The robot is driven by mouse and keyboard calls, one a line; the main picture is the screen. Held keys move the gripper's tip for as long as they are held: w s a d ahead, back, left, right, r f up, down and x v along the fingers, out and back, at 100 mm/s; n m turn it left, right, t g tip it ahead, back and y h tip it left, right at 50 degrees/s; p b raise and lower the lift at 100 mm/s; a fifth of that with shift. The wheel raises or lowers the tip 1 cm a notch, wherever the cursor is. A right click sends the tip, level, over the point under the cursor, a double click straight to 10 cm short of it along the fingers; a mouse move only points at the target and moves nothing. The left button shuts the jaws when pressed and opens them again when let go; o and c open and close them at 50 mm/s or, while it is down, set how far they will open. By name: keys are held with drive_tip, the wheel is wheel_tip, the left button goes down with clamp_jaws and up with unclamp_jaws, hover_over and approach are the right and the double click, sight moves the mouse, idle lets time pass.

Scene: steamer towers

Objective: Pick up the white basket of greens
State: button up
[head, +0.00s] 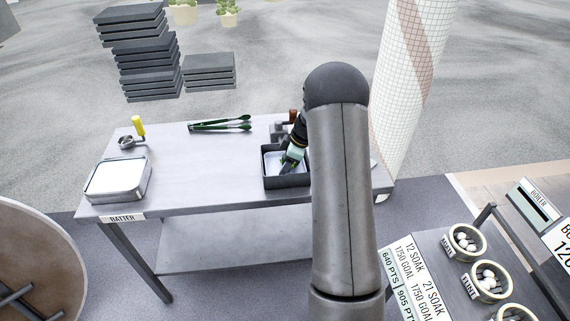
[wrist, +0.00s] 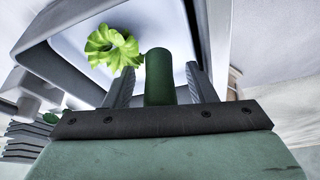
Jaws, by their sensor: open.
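A dark tray (head: 286,182) with a pale, whitish inside stands on the metal table. In the wrist view, bright green leafy greens (wrist: 112,48) lie in a white-lined container (wrist: 70,42) with a grey rim; I cannot tell if this is the white basket itself or the tray around it. My gripper (head: 291,160) reaches down into the tray in the head view. In the wrist view my gripper (wrist: 160,72) has its fingers apart, with the greens beyond the left finger. A dark green cylinder (wrist: 159,76) shows between the fingers; I cannot tell what it is.
On the table (head: 220,180) are green tongs (head: 220,125), a batter pan (head: 117,180) and a yellow-handled scoop (head: 130,138). A pillar (head: 402,80) stands behind on the right. Small round baskets (head: 468,242) stand at lower right. The table's middle is clear.

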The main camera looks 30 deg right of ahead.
drive_tip(key=shift+f, duration=0.1)
clamp_jaws()
wheel_tip(320, 180, up, 10)
drive_tip(key=b, duration=0.2)
drive_tip(key=shift+b, duration=0.4)
idle(0.4)
